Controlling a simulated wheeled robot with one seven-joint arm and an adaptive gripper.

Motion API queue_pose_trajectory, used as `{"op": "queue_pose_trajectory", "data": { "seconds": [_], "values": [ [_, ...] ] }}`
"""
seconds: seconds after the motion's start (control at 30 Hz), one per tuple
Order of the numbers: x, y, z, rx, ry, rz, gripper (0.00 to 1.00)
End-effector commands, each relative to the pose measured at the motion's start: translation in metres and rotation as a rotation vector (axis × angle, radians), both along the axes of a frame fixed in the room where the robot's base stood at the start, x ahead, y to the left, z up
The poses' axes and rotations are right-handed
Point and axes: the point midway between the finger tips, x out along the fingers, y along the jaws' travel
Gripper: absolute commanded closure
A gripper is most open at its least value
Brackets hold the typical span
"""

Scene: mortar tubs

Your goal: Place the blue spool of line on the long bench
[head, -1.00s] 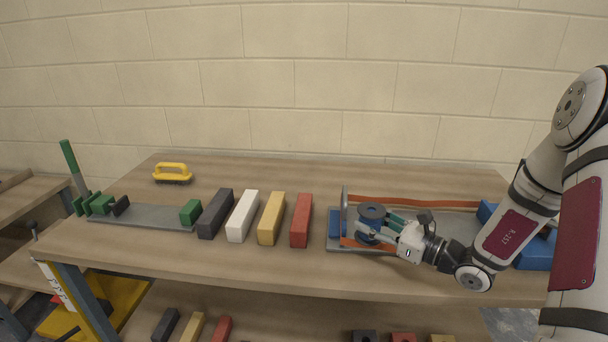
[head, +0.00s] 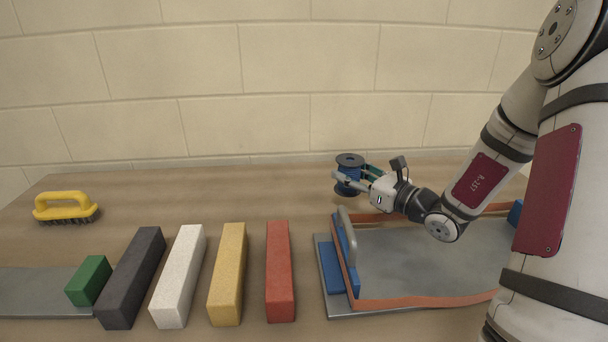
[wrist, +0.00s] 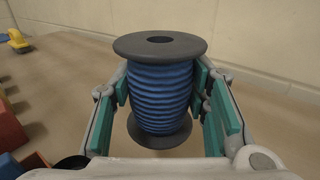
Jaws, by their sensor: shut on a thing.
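The blue spool of line (head: 349,176) has dark round flanges at top and bottom. My gripper (head: 358,180) is shut on it, and it is upright. In the wrist view the spool (wrist: 160,95) sits between the green-padded fingers (wrist: 161,92), which press its sides. In the head view the spool appears beyond the grey tray, toward the back of the long bench (head: 210,190). It looks raised above the bench top, but the exact gap is hard to tell.
A grey tray (head: 430,262) with blue blocks and an orange strap lies at front right. Red (head: 280,272), yellow (head: 228,275), white (head: 179,277) and dark (head: 132,278) bars stand left of it. A yellow-handled brush (head: 66,207) lies at the far left. The back middle of the bench is clear.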

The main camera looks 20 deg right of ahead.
Motion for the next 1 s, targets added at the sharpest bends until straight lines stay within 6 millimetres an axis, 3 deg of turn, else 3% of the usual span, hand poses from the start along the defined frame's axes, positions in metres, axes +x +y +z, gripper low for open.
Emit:
{"op": "queue_pose_trajectory", "data": {
  "seconds": [0.17,0.7,1.0],
  "values": [
    [0.010,-0.013,-0.001,-0.001,-0.003,-0.001,0.94],
    [0.087,-0.110,-0.014,-0.002,-0.004,0.001,0.94],
    [0.100,-0.126,-0.020,0.000,0.000,0.002,0.94]
  ]
}}
